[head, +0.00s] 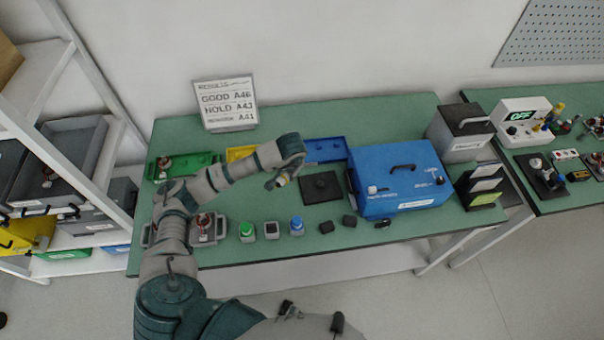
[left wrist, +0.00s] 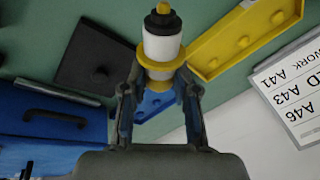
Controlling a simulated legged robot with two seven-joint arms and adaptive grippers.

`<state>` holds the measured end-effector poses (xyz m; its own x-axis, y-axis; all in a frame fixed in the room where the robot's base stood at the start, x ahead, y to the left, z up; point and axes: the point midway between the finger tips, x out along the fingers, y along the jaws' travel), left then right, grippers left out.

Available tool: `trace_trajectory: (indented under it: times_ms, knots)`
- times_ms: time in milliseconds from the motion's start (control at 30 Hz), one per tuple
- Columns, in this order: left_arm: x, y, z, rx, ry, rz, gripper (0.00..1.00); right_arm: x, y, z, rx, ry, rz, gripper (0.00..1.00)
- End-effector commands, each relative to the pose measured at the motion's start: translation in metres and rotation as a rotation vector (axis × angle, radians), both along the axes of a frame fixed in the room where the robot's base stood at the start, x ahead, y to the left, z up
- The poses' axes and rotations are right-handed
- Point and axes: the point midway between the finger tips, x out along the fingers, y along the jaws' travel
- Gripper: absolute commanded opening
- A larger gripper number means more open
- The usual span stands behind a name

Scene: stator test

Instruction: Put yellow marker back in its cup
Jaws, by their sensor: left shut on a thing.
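The yellow marker (left wrist: 162,45) has a white body, a yellow band, a black collar and a yellow tip. My left gripper (left wrist: 160,88) is shut on it around the yellow band, with the tip pointing away from the palm. In the head view the left gripper (head: 279,181) holds the marker above the table, left of a black square plate (head: 321,187). A small white cup with a dark top (head: 271,230) stands between a green-capped marker (head: 247,231) and a blue-capped marker (head: 297,226), in front of and below the gripper. My right gripper is not in view.
A blue case (head: 398,180) stands right of the black plate. Green (head: 160,168), yellow (head: 240,153) and blue (head: 325,150) trays lie along the back. Small dark blocks (head: 327,227) lie right of the blue-capped marker. A results sign (head: 227,103) stands at the back.

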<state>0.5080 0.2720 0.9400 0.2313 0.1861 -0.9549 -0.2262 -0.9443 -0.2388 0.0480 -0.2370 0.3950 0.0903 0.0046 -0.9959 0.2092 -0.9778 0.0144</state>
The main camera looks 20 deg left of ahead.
Motion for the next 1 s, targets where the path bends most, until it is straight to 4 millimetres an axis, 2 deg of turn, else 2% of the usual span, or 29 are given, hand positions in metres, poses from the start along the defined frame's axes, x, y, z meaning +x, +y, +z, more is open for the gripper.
trace_trajectory:
  times_ms: [33,133,367,567,900,933,1000]
  knots:
    - [-0.002,0.000,-0.012,0.001,0.005,-0.001,0.00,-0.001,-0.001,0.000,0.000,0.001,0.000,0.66]
    - [-0.001,-0.001,-0.031,0.000,0.004,0.000,0.00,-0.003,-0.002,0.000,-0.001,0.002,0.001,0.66]
    - [-0.002,-0.002,-0.052,0.000,0.001,-0.001,0.00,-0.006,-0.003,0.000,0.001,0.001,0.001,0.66]
    - [-0.001,-0.001,-0.081,-0.003,0.002,0.000,0.00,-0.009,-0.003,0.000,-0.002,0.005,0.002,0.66]
    - [-0.001,-0.001,-0.085,0.000,-0.002,0.000,0.00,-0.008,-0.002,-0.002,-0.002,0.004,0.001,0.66]
    - [-0.001,-0.001,-0.085,-0.001,-0.001,0.000,0.31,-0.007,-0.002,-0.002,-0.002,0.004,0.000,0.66]
    - [-0.001,-0.001,-0.085,-0.001,-0.001,0.000,0.49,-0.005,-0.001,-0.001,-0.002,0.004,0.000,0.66]
